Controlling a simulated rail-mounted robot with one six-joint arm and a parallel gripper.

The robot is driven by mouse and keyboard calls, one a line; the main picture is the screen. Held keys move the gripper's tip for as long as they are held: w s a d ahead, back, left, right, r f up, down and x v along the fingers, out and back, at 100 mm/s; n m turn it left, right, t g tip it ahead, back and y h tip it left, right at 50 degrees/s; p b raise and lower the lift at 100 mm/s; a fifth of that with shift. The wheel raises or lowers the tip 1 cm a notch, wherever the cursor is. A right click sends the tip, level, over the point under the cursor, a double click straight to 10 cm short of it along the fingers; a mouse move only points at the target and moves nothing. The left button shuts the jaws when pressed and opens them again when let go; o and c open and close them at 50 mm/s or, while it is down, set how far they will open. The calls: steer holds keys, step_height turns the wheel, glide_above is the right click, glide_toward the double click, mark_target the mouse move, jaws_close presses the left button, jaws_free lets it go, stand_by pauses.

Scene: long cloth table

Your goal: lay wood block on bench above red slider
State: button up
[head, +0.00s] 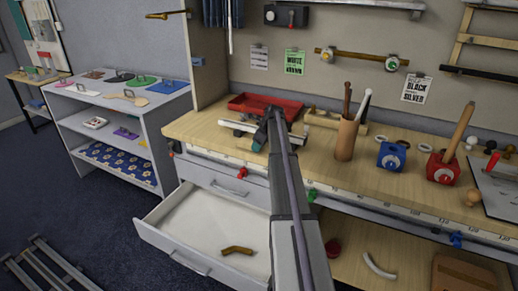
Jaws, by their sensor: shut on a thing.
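A long bench (205,132) has a light wood top with a scale rail along its front edge. A red slider (242,172) sits on that rail, left of my arm. My gripper (268,122) is over the bench's left part, in front of a red tray (250,101), behind and above the red slider. It is small and partly covered by my own arm. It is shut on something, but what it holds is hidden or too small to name. I cannot make out the wood block for certain.
A green slider (312,195) and a blue slider (456,239) sit farther right on the rail. An open drawer (190,215) juts out below.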

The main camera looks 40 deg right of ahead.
steer(key=shift+f, duration=0.1)
steer(key=o, duration=0.9)
steer(key=shift+o, duration=0.2)
steer(key=shift+r, duration=0.35)
steer(key=p+v, duration=1.1)
steer(key=shift+r, duration=0.25)
